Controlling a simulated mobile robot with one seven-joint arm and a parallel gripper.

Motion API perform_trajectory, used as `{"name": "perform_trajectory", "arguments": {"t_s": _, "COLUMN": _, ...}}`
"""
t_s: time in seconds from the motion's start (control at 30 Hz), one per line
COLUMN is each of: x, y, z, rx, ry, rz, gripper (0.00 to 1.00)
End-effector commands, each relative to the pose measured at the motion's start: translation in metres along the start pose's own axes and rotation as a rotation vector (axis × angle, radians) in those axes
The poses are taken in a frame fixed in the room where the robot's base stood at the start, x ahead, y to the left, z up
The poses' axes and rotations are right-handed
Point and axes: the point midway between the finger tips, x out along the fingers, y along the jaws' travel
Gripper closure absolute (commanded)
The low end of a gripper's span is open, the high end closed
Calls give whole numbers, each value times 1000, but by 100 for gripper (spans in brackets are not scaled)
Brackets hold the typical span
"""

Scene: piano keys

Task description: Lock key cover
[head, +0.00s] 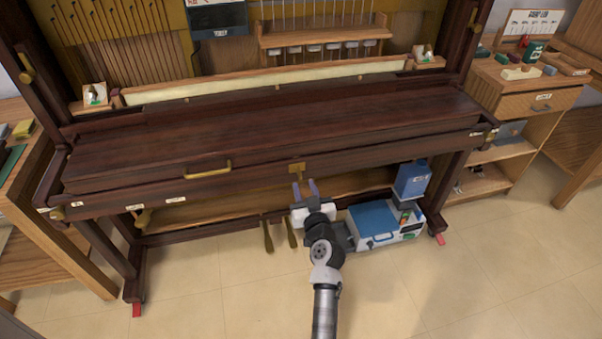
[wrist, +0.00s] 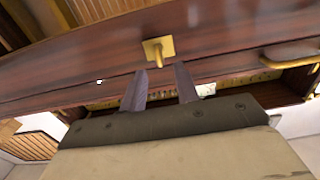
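The key cover (head: 270,128) is a long dark wood lid lying flat and looking shut across the piano. A brass handle (head: 209,172) is on its front, left of centre; it also shows at the right of the wrist view (wrist: 288,61). A brass lock plate (head: 297,168) sits at the middle of the front; in the wrist view the plate (wrist: 158,49) has a small brass piece sticking out. My gripper (head: 305,186) is just below and in front of the lock, apart from it. Its two fingers (wrist: 160,80) are spread with nothing between them.
Two brass pedals (head: 279,236) are under the piano, left of my gripper. A blue and white case (head: 385,222) and a blue container (head: 412,180) stand on the right. Wooden furniture flanks the piano, with a cabinet (head: 525,100) at right. The floor in front is clear.

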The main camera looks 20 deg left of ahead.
Motion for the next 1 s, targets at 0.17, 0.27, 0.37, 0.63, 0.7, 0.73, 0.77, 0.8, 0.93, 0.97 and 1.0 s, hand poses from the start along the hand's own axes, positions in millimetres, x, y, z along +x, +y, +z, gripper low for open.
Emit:
{"name": "perform_trajectory", "arguments": {"t_s": 0.17, "x": 31, "y": 0, "z": -2, "rx": -1, "ry": 1, "rz": -1, "gripper": 69}}
{"name": "perform_trajectory", "arguments": {"t_s": 0.27, "x": 42, "y": 0, "z": -1, "rx": 0, "ry": 1, "rz": -1, "gripper": 69}}
{"name": "perform_trajectory", "arguments": {"t_s": 0.37, "x": 47, "y": 0, "z": 0, "rx": 0, "ry": 0, "rz": -1, "gripper": 69}}
{"name": "perform_trajectory", "arguments": {"t_s": 0.63, "x": 50, "y": 0, "z": 0, "rx": 0, "ry": 0, "rz": 0, "gripper": 69}}
{"name": "perform_trajectory", "arguments": {"t_s": 0.7, "x": 50, "y": 0, "z": 0, "rx": 0, "ry": 0, "rz": 0, "gripper": 72}}
{"name": "perform_trajectory", "arguments": {"t_s": 0.73, "x": 50, "y": 0, "z": 0, "rx": 0, "ry": 0, "rz": 0, "gripper": 76}}
{"name": "perform_trajectory", "arguments": {"t_s": 0.77, "x": 50, "y": 0, "z": 0, "rx": 0, "ry": 0, "rz": 0, "gripper": 80}}
{"name": "perform_trajectory", "arguments": {"t_s": 0.8, "x": 50, "y": 0, "z": 0, "rx": 0, "ry": 0, "rz": 0, "gripper": 85}}
{"name": "perform_trajectory", "arguments": {"t_s": 0.93, "x": 50, "y": 0, "z": 0, "rx": 0, "ry": 0, "rz": 0, "gripper": 100}}
{"name": "perform_trajectory", "arguments": {"t_s": 0.97, "x": 49, "y": 0, "z": 0, "rx": 0, "ry": 0, "rz": 0, "gripper": 100}}
{"name": "perform_trajectory", "arguments": {"t_s": 1.0, "x": 49, "y": 0, "z": 0, "rx": 0, "ry": 0, "rz": 0, "gripper": 100}}
